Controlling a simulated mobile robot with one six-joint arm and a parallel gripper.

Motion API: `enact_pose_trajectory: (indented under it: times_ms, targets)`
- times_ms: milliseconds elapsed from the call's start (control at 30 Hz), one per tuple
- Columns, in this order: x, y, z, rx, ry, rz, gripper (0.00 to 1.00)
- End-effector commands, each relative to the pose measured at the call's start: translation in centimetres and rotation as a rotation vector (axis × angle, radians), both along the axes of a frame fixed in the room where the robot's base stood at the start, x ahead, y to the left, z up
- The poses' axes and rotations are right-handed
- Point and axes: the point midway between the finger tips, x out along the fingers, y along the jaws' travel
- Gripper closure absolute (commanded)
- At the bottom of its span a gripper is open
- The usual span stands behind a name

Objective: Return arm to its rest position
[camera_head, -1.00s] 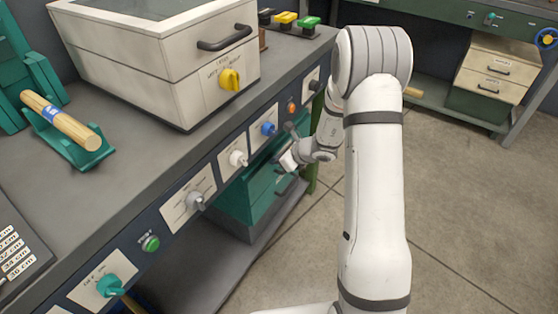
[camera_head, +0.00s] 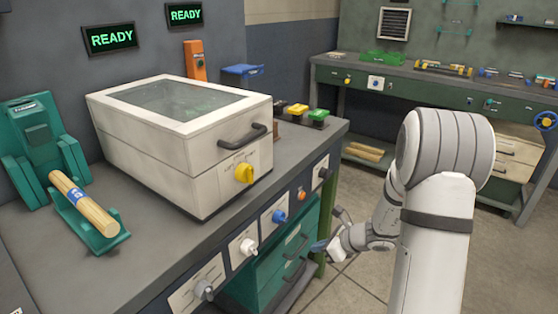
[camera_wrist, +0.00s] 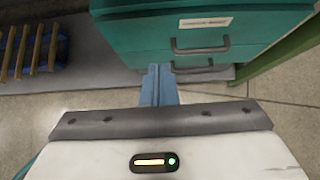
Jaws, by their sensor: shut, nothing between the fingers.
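My gripper (camera_head: 318,247) is in front of the workbench, beside the teal drawer unit (camera_head: 293,248) under the bench top. In the wrist view its two blue-grey fingers (camera_wrist: 158,82) are together with nothing between them. Past the fingertips in that view is the teal drawer front (camera_wrist: 190,35) with dark handles and a label. I cannot tell whether the fingertips touch it; they appear apart. My white arm is bent and runs down the right side of the head view.
The bench carries a white lidded box (camera_head: 185,130) with a yellow knob (camera_head: 243,173) and a wooden cylinder (camera_head: 82,203) on a teal cradle (camera_head: 107,240). Knobs line the bench front. A second bench (camera_head: 440,85) stands behind. Open floor (camera_head: 345,280) shows between the benches.

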Motion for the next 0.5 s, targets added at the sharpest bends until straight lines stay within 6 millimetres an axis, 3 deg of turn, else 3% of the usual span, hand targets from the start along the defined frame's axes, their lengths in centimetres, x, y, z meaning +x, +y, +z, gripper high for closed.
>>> enact_pose_trajectory:
  times_ms: [167,300,500]
  targets:
    - [-1.9,2.2,6.1,-0.095,-0.085,0.201,1.0]
    - [-5.8,4.8,13.4,-0.253,-0.208,0.524,1.0]
    - [-12.5,6.4,22.3,-0.512,-0.376,1.007,1.0]
